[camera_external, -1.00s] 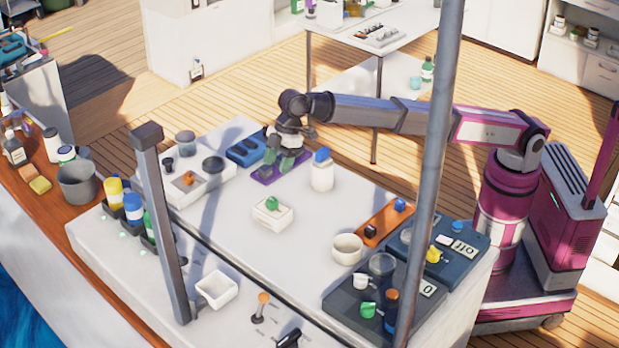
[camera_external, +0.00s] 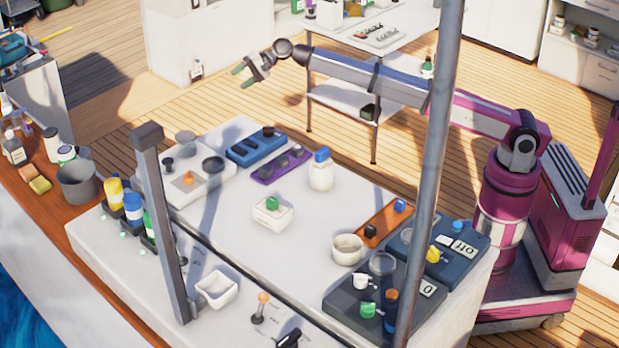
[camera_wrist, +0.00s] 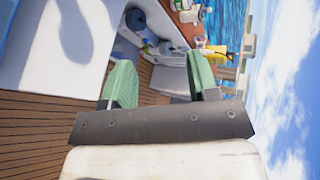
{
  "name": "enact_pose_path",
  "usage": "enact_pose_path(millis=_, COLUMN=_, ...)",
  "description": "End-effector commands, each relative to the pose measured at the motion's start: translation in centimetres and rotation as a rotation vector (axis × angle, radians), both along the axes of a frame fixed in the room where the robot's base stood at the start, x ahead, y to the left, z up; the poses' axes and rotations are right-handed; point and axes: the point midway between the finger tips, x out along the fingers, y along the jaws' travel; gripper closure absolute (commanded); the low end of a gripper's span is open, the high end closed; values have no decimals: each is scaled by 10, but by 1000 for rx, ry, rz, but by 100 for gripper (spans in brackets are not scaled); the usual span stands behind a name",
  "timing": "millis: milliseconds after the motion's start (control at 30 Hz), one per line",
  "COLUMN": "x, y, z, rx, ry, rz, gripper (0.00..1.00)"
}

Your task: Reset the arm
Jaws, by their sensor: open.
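My gripper (camera_external: 243,76) is raised in the air beyond the far edge of the white hatch top (camera_external: 310,225), pointing left. In the wrist view its two green fingers (camera_wrist: 160,85) stand wide apart with nothing between them. My arm stretches left from its base at the right side. The purple tray (camera_external: 280,166) near the far edge of the hatch top is clear of the gripper and holds small dark pieces.
The hatch top carries a blue tray (camera_external: 257,146), a white bottle (camera_external: 321,172), a white box with a green block (camera_external: 272,212), an orange tray (camera_external: 384,226) and dark trays at right. A grey post (camera_external: 432,150) stands in front of my arm. A side table (camera_external: 375,40) stands behind.

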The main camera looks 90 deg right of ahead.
Motion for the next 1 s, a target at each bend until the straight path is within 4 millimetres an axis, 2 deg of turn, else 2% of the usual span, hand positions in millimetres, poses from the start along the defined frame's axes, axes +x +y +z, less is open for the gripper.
enact_pose_path(millis=33, x=-2, y=-21, z=0, rx=53, ry=-1, rz=-47, gripper=45)
enact_pose_path(millis=200, x=-10, y=-72, z=-3, rx=212, ry=-7, rz=-177, gripper=45)
enact_pose_path(millis=333, x=-20, y=-104, z=-14, rx=306, ry=-5, rz=-256, gripper=45)
enact_pose_path(millis=433, x=-31, y=-119, z=-35, rx=342, ry=6, rz=-297, gripper=45)
enact_pose_path(millis=567, x=-45, y=-119, z=-67, rx=324, ry=32, rz=-305, gripper=45)
enact_pose_path(millis=767, x=-67, y=-100, z=-122, rx=220, ry=83, rz=-266, gripper=45)
enact_pose_path(millis=867, x=-81, y=-82, z=-156, rx=140, ry=119, rz=-221, gripper=45)
enact_pose_path(millis=967, x=-102, y=-58, z=-197, rx=33, ry=162, rz=-153, gripper=45)
enact_pose_path(millis=1000, x=-113, y=-46, z=-216, rx=-20, ry=184, rz=-117, gripper=45)
